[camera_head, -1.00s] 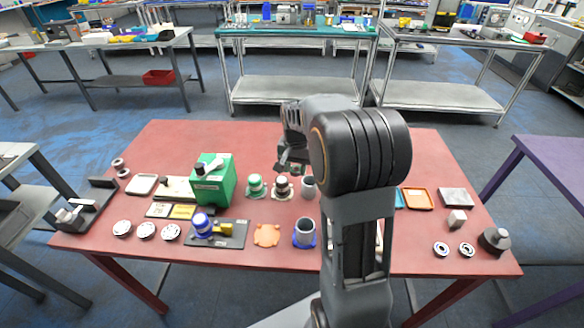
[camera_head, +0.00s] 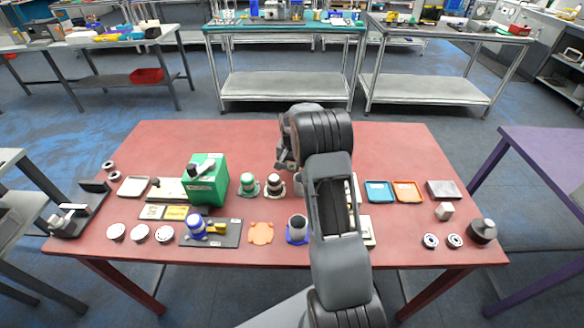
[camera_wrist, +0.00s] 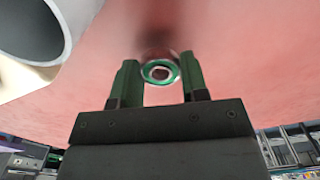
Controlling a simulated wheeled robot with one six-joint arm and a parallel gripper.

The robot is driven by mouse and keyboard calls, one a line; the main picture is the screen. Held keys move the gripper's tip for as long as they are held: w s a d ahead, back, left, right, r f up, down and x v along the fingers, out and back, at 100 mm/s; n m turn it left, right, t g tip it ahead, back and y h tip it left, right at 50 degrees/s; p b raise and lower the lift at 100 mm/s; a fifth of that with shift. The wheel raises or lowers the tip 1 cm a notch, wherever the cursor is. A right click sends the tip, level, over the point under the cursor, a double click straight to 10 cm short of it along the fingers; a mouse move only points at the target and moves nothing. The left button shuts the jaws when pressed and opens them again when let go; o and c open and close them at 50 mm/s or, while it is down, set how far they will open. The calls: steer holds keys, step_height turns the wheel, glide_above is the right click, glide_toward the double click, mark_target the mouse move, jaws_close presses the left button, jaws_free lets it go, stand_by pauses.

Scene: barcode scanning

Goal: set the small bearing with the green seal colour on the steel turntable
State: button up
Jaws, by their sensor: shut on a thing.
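The small bearing with a green seal (camera_wrist: 160,71) sits between the two fingertips of my gripper (camera_wrist: 159,76) in the wrist view. The fingers are closed on its sides, and the red table top lies beyond it. In the head view my gripper (camera_head: 286,160) is over the back middle of the table, partly hidden by my own arm. The bearing cannot be made out there. I cannot pick out the steel turntable with certainty; my arm covers part of the table right of centre.
A grey hollow cylinder (camera_wrist: 32,28) is close at the upper left of the wrist view. A green machine (camera_head: 207,180) and green-topped and brown-topped parts stand left of my arm. Blue (camera_head: 378,191) and orange (camera_head: 408,191) trays lie right. The table's back strip is clear.

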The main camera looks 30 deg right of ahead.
steer(key=shift+f, duration=0.75)
steer(key=shift+f, duration=0.2)
steer(key=o, duration=0.9)
steer(key=shift+r, duration=0.1)
